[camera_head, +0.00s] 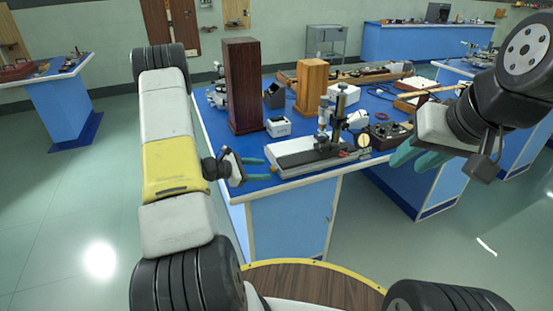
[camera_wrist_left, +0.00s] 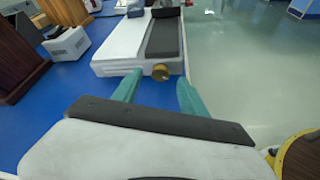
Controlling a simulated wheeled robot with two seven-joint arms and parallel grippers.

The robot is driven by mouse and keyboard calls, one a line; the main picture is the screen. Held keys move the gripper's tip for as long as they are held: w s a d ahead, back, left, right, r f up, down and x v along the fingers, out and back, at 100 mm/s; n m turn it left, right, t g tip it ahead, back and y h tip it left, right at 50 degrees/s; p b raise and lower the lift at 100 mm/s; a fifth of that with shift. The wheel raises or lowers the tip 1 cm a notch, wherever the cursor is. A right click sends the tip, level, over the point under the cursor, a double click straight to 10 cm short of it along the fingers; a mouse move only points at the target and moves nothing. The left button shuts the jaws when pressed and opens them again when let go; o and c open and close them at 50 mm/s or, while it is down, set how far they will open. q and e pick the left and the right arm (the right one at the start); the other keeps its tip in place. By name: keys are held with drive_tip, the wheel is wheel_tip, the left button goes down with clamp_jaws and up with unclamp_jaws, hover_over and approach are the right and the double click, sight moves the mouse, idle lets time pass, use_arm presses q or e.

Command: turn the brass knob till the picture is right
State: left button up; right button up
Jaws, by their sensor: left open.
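The brass knob (camera_wrist_left: 161,72) sticks out from the near end of a pale instrument base (camera_wrist_left: 117,52) in the left wrist view. In the head view this white and grey base (camera_head: 290,170) lies at the bench's front edge and carries an upright microscope-like column (camera_head: 339,105). My left gripper (camera_head: 267,169) is open, its teal fingers pointing at the base's left end. In the left wrist view the fingertips (camera_wrist_left: 158,80) lie either side of the knob in the picture; contact cannot be told. My right gripper (camera_head: 412,160) is apart from the knob, its fingers spread and empty.
A tall dark wooden box (camera_head: 243,85) and a lighter wooden box (camera_head: 312,88) stand behind the instrument. A small white box (camera_head: 278,127) is nearby. A round pale disc (camera_head: 364,140) shows at the instrument's right. The blue bench top (camera_head: 216,128) is bare at its left front.

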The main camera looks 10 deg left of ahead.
sight(270, 169)
use_arm(q)
drive_tip(key=shift+x, duration=1.65)
drive_tip(key=shift+c, duration=0.4)
clamp_jaws()
drive_tip(key=shift+w+a+n+g+h, duration=0.1)
drive_tip(key=shift+n+g+h, duration=0.4)
drive_tip(key=shift+n, duration=0.45)
drive_tip(key=shift+w+n+g+h, duration=0.1)
drive_tip(key=shift+n+g+h, duration=0.2)
drive_tip(key=shift+n+g, duration=0.55)
drive_tip(key=shift+o, duration=0.4)
unclamp_jaws()
